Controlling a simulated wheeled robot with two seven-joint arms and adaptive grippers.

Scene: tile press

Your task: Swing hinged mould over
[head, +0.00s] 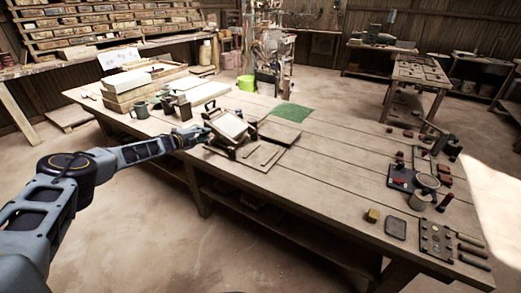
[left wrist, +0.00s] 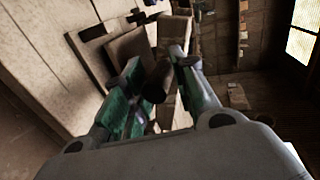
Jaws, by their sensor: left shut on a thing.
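The hinged mould (head: 229,126) is a dark frame around a pale panel, standing tilted on the wooden table (head: 330,175), left of the middle. My left gripper (head: 206,136) is at the mould's left edge. In the left wrist view, the green-padded fingers of my left gripper (left wrist: 160,88) are shut around a dark rounded handle (left wrist: 156,80) that joins the mould's frame. The exact contact is partly hidden by shadow and the fingers. My right gripper is not in view.
Mugs (head: 141,109) and stacked wooden trays (head: 145,83) stand on the table behind my left arm. A green mat (head: 291,112) lies beyond the mould. Stamps, pots and a dark plate with holes (head: 436,240) fill the right end. The middle of the table is clear.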

